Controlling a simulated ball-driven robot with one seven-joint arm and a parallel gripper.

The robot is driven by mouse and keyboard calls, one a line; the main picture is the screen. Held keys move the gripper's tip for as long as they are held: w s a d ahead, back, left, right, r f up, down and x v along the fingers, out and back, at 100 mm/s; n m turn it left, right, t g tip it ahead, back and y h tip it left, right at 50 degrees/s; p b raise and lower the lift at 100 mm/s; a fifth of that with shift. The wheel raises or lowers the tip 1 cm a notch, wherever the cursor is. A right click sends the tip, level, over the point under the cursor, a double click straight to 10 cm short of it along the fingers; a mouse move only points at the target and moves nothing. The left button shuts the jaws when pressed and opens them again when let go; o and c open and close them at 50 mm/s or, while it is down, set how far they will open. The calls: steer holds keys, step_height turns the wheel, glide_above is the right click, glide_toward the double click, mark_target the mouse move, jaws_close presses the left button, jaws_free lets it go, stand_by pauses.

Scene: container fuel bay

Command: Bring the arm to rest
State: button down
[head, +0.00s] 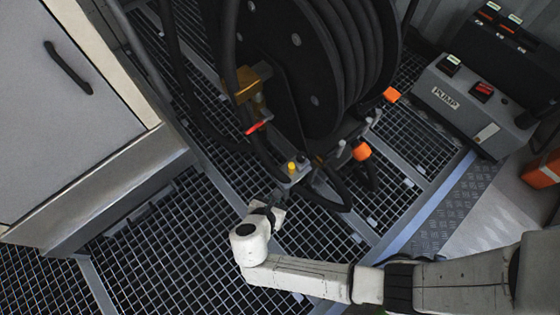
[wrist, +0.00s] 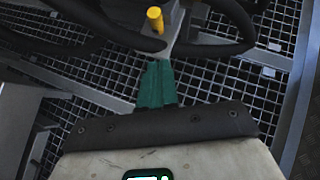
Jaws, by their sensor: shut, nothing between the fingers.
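My white arm reaches in from the lower right in the head view and bends up at the wrist. My gripper (head: 280,196) points toward the foot of the hose reel (head: 312,75). In the wrist view its green fingers (wrist: 159,64) are together, with nothing seen between them. The fingertips appear just in front of a small grey block with a yellow knob (wrist: 155,20). The yellow knob (head: 291,167) also shows in the head view, just beyond the gripper. I cannot tell whether the fingers touch the block.
Black hoses (wrist: 215,48) loop close around the fingertips. A red lever (head: 258,127) and orange knob (head: 362,151) are on the reel frame. A grey pump box (head: 462,105) stands at right, a grey cabinet (head: 65,110) at left. Open grating (head: 165,235) lies left of the arm.

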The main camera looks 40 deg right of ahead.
steer(key=shift+s+a+r, duration=0.2)
steer(key=shift+a+r, duration=0.25)
stand_by(0.4)
steer(key=s+d+r+m+g+y, duration=0.3)
steer(key=s+d+r+m+y, duration=0.7)
steer(key=m, duration=1.4)
step_height(320, 180, up, 35)
steer(key=s+d+h+p, duration=0.1)
steer(key=s+p, duration=0.1)
steer(key=p, duration=3)
steer(key=shift+d+f+h, duration=0.15)
steer(key=shift+f+h, duration=0.05)
steer(key=shift+h, duration=0.1)
